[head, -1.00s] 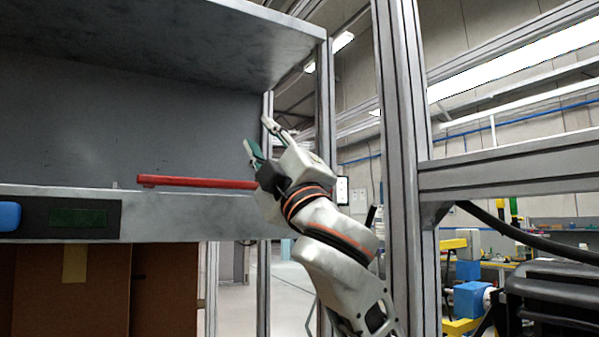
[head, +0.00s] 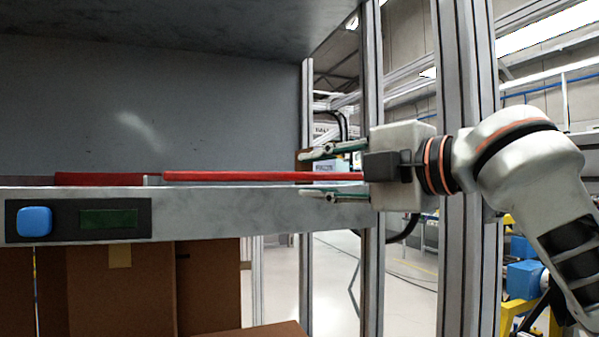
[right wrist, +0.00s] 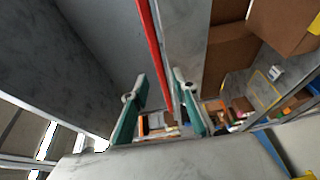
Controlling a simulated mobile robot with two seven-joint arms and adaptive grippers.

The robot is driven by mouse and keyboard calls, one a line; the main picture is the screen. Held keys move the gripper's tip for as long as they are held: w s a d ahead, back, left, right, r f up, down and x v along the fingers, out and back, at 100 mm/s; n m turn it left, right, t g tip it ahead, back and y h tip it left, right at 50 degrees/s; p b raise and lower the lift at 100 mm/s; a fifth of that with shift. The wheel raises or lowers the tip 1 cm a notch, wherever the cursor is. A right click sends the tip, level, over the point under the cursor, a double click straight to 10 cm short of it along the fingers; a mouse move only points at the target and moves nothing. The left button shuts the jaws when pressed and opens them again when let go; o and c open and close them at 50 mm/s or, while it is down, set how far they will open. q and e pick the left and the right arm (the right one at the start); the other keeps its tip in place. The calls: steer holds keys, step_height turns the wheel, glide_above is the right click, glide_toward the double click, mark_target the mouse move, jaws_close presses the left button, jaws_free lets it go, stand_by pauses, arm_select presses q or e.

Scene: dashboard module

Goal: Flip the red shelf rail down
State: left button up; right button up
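The red shelf rail (head: 235,176) is a long thin bar along the shelf's front edge (head: 250,210). It appears level and slightly above that edge in the head view. My right gripper (head: 303,175) comes in from the right and points left. Its two fingers are spread, one above and one below the rail's right part. In the right wrist view the rail (right wrist: 149,40) runs between the open fingers (right wrist: 156,88), with gaps visible beside it. The rail's right end is hidden at the gripper. My left gripper is not in view.
Another red strip (head: 110,179) lies along the edge at the left. A dark panel (head: 65,228) with a blue button (head: 34,220) is on the shelf front. Cardboard boxes (head: 120,290) stand below. A metal post (head: 371,80) rises beside the gripper.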

mark_target(290, 176)
steer(key=p+x, duration=0.1)
steer(key=x, duration=0.5)
steer(key=shift+d, duration=0.1)
steer(key=shift+c, duration=0.4)
jaws_close()
